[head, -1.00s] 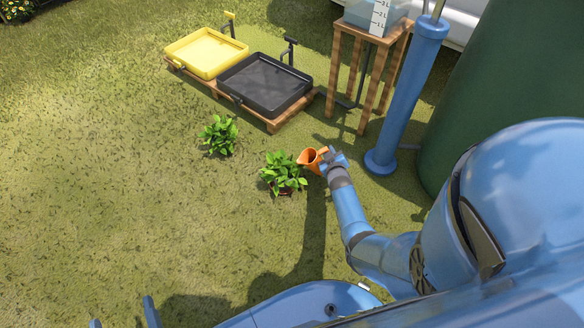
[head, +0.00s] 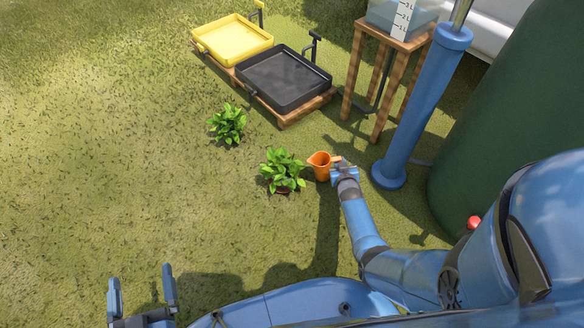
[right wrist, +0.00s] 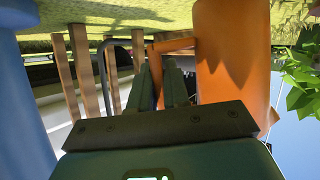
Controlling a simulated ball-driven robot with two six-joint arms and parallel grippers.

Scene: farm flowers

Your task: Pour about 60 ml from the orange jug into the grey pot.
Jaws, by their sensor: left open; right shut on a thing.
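The orange jug (head: 319,167) is close to upright just right of the nearer leafy plant (head: 283,166). My right gripper (head: 341,165) is shut on its handle; the jug also fills the upper right of the right wrist view (right wrist: 234,55). What is in the jug cannot be seen. The nearer plant stands in a pot (head: 284,189) whose visible part looks reddish-brown. A second plant (head: 227,124) stands farther back, its pot hidden by leaves. I cannot make out a grey pot. My left gripper (head: 142,292) is open and empty at the lower left.
A yellow tray (head: 232,41) and a black tray (head: 284,79) sit on a wooden base at the back. A wooden stand (head: 393,40) holds a clear graduated tank (head: 388,14). A blue pump column (head: 425,100) and a large green tank (head: 500,120) stand right. Grass at left is clear.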

